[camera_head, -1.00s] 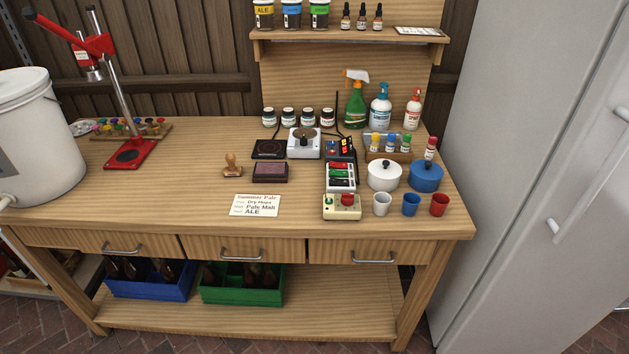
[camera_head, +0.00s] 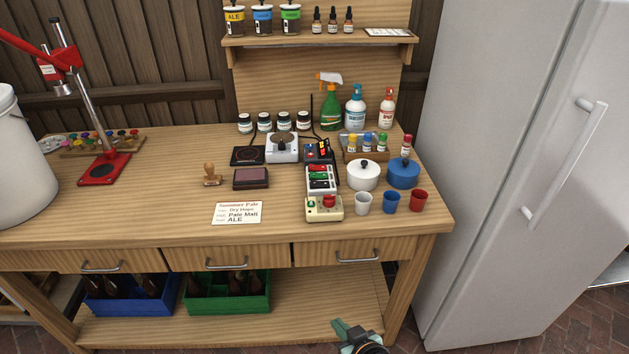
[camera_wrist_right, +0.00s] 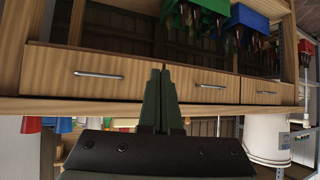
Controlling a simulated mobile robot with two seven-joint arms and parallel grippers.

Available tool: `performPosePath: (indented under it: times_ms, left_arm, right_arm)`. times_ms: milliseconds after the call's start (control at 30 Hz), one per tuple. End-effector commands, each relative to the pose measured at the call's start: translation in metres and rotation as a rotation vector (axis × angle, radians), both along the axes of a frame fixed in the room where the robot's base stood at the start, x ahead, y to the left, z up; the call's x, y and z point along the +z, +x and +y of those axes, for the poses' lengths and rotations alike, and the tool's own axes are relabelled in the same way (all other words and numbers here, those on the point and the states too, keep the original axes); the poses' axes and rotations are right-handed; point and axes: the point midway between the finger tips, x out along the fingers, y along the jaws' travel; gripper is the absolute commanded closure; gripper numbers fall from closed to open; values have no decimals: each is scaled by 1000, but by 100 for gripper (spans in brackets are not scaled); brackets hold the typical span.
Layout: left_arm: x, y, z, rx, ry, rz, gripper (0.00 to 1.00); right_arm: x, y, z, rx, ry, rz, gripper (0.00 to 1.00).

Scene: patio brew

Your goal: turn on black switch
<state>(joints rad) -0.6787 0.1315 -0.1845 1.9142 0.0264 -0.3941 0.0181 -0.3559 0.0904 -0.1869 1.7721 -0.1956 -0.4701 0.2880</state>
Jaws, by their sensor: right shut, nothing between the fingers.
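A pale switch box (camera_head: 309,190) stands on the right part of the workbench, with a row of coloured rockers. The black switch (camera_head: 320,185) looks like the nearest rocker of the row; its on or off position is too small to tell. My right gripper (camera_head: 342,328) shows at the bottom edge of the head view, low in front of the bench and well apart from the switch box. Its two green fingers (camera_wrist_right: 157,72) are together and empty in the right wrist view, pointing at the bench's drawer front. My left gripper is not in view.
A cream box with a red knob (camera_head: 325,208) stands directly before the switch box. Cups (camera_head: 390,202) and white and blue pots (camera_head: 363,175) stand to its right. The recipe card (camera_head: 237,213) lies left. The bench edge and drawers (camera_head: 228,257) lie between gripper and tabletop.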

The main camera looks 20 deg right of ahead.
Motion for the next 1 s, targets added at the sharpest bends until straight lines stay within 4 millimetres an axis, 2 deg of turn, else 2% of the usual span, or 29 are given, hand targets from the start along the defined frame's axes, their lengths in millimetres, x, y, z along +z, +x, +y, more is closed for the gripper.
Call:
performPosePath:
  times_ms: [33, 200, 300, 400, 500, 600, 1000]
  left_arm:
    - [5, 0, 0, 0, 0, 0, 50]
    - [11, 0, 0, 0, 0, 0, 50]
    - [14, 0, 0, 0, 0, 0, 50]
    - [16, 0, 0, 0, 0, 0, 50]
    - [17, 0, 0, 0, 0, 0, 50]
    - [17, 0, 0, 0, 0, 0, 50]
    - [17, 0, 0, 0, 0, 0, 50]
  right_arm:
    - [22, 37, -3, -37, 0, -48, 100]
    - [91, 134, -17, -172, 13, -182, 100]
    - [135, 177, -25, -241, 28, -256, 100]
    - [172, 207, -30, -295, 44, -318, 100]
    - [198, 224, -33, -328, 56, -361, 100]
    - [210, 232, -35, -346, 61, -381, 100]
    - [212, 234, -35, -349, 64, -387, 100]
